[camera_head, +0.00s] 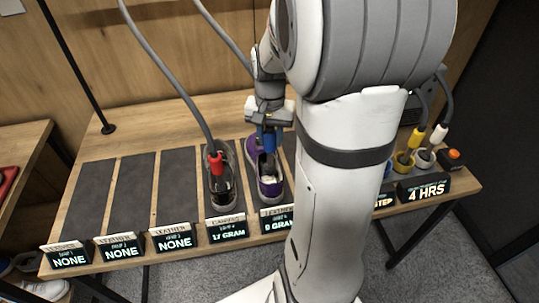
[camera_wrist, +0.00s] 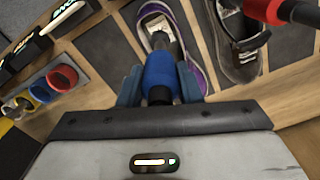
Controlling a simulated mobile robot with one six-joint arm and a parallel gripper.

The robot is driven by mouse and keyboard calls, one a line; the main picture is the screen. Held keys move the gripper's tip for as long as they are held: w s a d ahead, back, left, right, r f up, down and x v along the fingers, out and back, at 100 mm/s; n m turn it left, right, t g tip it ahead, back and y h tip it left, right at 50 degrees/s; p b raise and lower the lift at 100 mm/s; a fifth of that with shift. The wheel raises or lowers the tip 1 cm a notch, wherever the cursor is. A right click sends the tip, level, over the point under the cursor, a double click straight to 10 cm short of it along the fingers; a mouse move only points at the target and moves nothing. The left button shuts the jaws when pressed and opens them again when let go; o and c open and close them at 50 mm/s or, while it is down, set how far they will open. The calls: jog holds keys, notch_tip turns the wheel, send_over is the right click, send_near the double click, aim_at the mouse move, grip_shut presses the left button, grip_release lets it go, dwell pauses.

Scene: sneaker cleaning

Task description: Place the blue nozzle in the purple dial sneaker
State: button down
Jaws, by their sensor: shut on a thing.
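The purple sneaker (camera_head: 267,189) stands on a dark mat on the wooden bench, left of my arm in the head view. It also shows at the top of the wrist view (camera_wrist: 196,72), opening towards me. The blue nozzle (camera_wrist: 159,70) is between the fingers of my gripper (camera_wrist: 158,88), which is shut on it. In the head view my gripper (camera_head: 268,128) holds the blue nozzle (camera_head: 268,140) over the sneaker's opening. Its grey tip reaches down to the opening; I cannot tell how deep it is. Any dial on the sneaker is hidden.
A dark sneaker (camera_head: 222,190) with a red nozzle (camera_head: 216,162) in it stands just left. Yellow (camera_head: 415,138) and white (camera_head: 437,136) nozzles stand in cups at the right. Label displays (camera_head: 174,238) line the front edge. Mats further left are empty.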

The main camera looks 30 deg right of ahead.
aim_at(270, 152)
jog(key=shift+f, duration=2.85)
jog(key=shift+f, duration=0.15)
jog(key=c, duration=1)
grip_release()
notch_tip(270, 152, up, 11)
jog(key=shift+s+r, duration=0.1)
jog(key=shift+r, duration=0.55)
jog(key=s+a+n+t, duration=0.1)
jog(key=s+a+n, duration=0.1)
jog(key=s+a, duration=0.2)
jog(key=s+a+n+t, duration=0.1)
jog(key=s+a+n, duration=0.2)
jog(key=s+a, duration=0.1)
jog(key=s+a+n+t, duration=0.1)
jog(key=s+a+n, duration=0.1)
jog(key=s+a, duration=0.1)
jog(key=shift+s+a+r+n, duration=0.1)
jog(key=shift+s+a+n, duration=0.3)
jog(key=shift+s, duration=0.4)
